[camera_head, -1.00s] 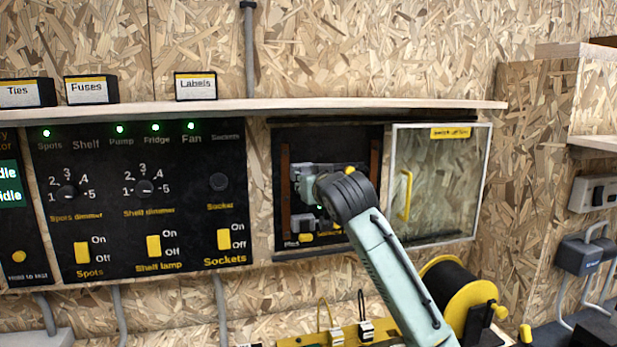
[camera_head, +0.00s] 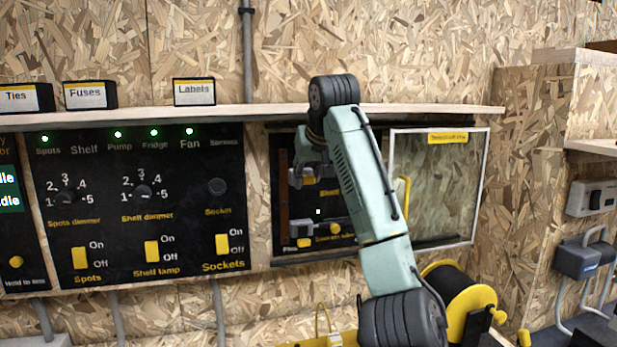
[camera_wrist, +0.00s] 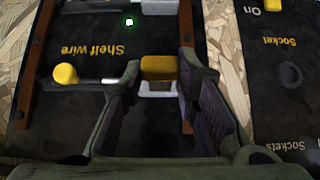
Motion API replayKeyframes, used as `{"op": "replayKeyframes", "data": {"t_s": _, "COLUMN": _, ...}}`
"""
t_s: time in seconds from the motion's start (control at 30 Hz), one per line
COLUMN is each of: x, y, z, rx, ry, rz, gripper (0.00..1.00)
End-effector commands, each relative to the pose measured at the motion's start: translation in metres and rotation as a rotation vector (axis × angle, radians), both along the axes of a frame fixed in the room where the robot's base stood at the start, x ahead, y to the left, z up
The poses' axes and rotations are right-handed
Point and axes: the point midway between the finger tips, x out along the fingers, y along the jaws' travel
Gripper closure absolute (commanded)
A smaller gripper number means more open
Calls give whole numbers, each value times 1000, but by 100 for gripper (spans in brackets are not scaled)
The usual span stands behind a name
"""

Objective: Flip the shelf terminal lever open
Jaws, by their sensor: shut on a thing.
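The shelf terminal lever is a yellow block (camera_wrist: 159,67) on a pale grey terminal body (camera_wrist: 157,89), beside the upside-down "Shelf wire" lettering (camera_wrist: 90,49) in the wrist view. My gripper (camera_wrist: 160,72) is shut on this lever, with one dark finger on each side of it. In the head view my gripper (camera_head: 308,172) reaches into the open black cabinet (camera_head: 288,133) from above, and my arm hides much of the terminal there. I cannot tell the lever's exact angle.
A yellow-knobbed wire end (camera_wrist: 65,74) lies left of the lever in the wrist view. A green light (camera_wrist: 129,22) glows on the panel. The glazed cabinet door (camera_head: 440,190) stands open at the right, close to my arm. A wooden shelf (camera_head: 420,110) runs above.

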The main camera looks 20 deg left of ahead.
Motion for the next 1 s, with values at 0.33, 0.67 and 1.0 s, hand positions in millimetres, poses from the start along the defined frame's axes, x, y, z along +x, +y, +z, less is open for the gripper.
{"op": "replayKeyframes", "data": {"t_s": 0.33, "x": 0, "y": 1, "z": 0, "rx": -9, "ry": 14, "rz": 1, "gripper": 100}}
{"op": "replayKeyframes", "data": {"t_s": 0.67, "x": 0, "y": 1, "z": 1, "rx": -9, "ry": 13, "rz": 0, "gripper": 61}}
{"op": "replayKeyframes", "data": {"t_s": 1.0, "x": 0, "y": 0, "z": 1, "rx": -10, "ry": 13, "rz": -1, "gripper": 52}}
